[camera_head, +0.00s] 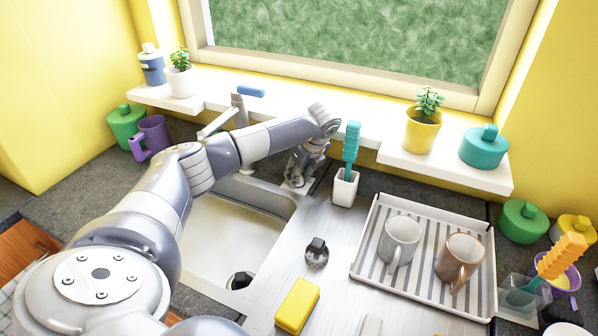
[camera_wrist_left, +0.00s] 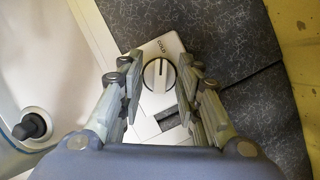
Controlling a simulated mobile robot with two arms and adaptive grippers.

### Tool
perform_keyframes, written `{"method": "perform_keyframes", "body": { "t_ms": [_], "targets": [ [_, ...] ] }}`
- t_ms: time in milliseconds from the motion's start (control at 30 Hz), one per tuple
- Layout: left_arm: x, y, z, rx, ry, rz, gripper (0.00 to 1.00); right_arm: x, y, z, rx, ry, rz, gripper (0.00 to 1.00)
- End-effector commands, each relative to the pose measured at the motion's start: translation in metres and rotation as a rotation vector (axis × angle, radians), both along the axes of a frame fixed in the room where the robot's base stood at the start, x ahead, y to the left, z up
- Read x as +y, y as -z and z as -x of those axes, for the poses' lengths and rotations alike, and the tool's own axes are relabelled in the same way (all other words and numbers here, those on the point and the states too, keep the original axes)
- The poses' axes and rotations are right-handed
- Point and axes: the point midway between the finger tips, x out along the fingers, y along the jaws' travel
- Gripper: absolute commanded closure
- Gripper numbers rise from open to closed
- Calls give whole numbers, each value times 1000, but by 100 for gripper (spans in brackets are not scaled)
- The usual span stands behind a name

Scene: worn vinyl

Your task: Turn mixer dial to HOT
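The mixer dial (camera_wrist_left: 157,75) is a round white knob on a pale plate (camera_wrist_left: 168,44) in the left wrist view. No HOT label is readable. A dark rectangle (camera_wrist_left: 171,122) lies on the plate below the knob. My left gripper (camera_wrist_left: 158,84) is open, with one finger on each side of the knob; I cannot tell whether they touch it. In the head view the left gripper (camera_head: 300,170) points down behind the sink's right side and hides the dial. My right gripper is not in view.
The sink basin (camera_head: 230,232) lies under my left arm, with the faucet (camera_head: 238,112) behind. A white holder (camera_head: 345,187) with a teal brush stands close right of the gripper. A dish rack (camera_head: 362,262) with two mugs is further right. A yellow sponge (camera_head: 297,306) lies in front.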

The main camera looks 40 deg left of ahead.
Motion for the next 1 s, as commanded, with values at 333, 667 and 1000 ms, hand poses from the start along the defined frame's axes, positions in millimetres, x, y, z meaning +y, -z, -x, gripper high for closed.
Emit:
{"method": "perform_keyframes", "body": {
  "t_ms": [333, 667, 1000],
  "targets": [
    [0, 0, 0, -1, 0, 0, 100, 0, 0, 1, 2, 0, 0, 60],
    [0, 1, 0, 1, 12, 0, 100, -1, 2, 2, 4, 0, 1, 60],
    [1, 3, 2, 0, 170, -1, 100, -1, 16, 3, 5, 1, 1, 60]
  ]
}}
